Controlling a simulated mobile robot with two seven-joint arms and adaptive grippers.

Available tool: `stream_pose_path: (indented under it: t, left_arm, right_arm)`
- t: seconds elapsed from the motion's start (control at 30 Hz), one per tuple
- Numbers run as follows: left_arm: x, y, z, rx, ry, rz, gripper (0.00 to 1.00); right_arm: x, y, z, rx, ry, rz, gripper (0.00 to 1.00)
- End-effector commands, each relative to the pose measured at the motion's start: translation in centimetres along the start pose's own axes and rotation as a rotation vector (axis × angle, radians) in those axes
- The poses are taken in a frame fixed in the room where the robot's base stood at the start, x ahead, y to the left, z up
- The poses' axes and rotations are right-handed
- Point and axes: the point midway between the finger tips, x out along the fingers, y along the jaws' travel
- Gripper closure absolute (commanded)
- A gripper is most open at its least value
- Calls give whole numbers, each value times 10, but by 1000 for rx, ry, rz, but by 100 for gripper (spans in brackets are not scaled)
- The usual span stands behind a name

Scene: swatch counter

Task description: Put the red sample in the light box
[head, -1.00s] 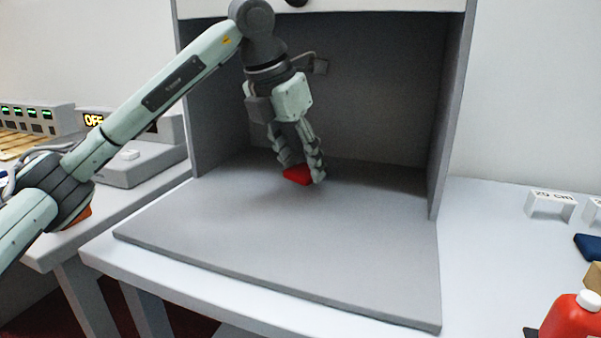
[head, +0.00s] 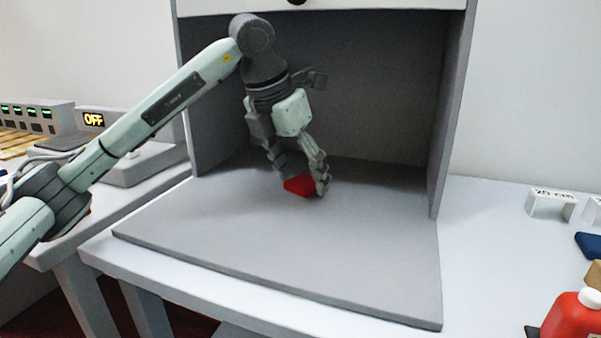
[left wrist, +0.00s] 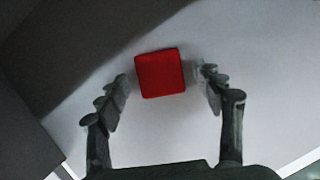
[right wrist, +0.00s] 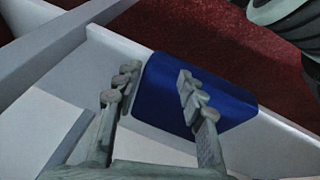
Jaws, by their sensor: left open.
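The red sample (head: 299,186) is a flat red square at the floor of the grey light box (head: 220,222). In the left wrist view the red sample (left wrist: 160,73) lies between the fingertips, with gaps on both sides. My left gripper (head: 305,184) reaches down into the box around the sample and is open; it also shows in the left wrist view (left wrist: 166,88). My right gripper (right wrist: 158,80) shows only in its own wrist view, with its fingers apart over a blue square piece (right wrist: 160,93).
A red bottle with a white cap (head: 573,318) stands at the lower right. A white bracket marked 20 cm (head: 551,204) and a dark blue piece (head: 589,246) are on the right of the counter. The box's front floor is clear.

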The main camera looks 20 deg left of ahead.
Motion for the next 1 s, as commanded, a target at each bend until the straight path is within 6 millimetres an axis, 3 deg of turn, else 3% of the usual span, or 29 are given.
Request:
stream_pose_path:
  t: [0.27,0.5,0.7,1.0]
  left_arm:
    - [-4,0,2,0,0,0,33]
    - [-48,0,2,-1,-4,1,33]
    - [-72,0,2,0,0,0,33]
    - [-78,0,1,0,0,0,33]
  right_arm:
    - [-2,4,6,4,-30,7,60]
    - [4,8,12,9,-50,14,60]
    - [6,5,10,6,-45,9,60]
    - [10,2,13,2,-55,3,60]
